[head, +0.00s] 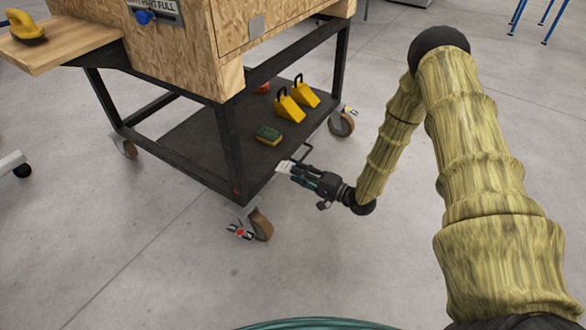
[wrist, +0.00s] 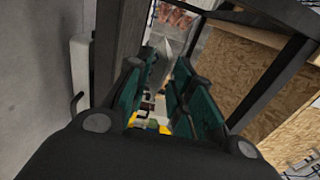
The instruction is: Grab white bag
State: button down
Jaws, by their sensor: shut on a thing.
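My gripper (head: 297,175) is low at the near right edge of the cart's dark bottom shelf. A small white thing (head: 285,166), which looks like the white bag, shows at its fingertips over the shelf edge. In the wrist view my gripper (wrist: 165,75) has its two green-sided fingers close together, with a thin pale strip of the bag (wrist: 163,62) between them. The gripper is shut on it. Most of the bag is hidden by the fingers, and I cannot tell whether it touches the shelf.
The bottom shelf (head: 205,140) holds a green and yellow sponge-like block (head: 268,135) and two yellow wedges (head: 290,108) with black handles. A dark cart leg (head: 229,150) stands left of my gripper, with a caster (head: 260,225) below. The floor in front is clear.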

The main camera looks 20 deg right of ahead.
jog(key=shift+s+d+r+p, duration=0.35)
jog(key=shift+s+d+p, duration=0.1)
jog(key=shift+s+d, duration=0.25)
jog(key=shift+s+d+r+p, duration=0.3)
jog(key=shift+s+d+p, duration=0.15)
jog(key=shift+s, duration=0.35)
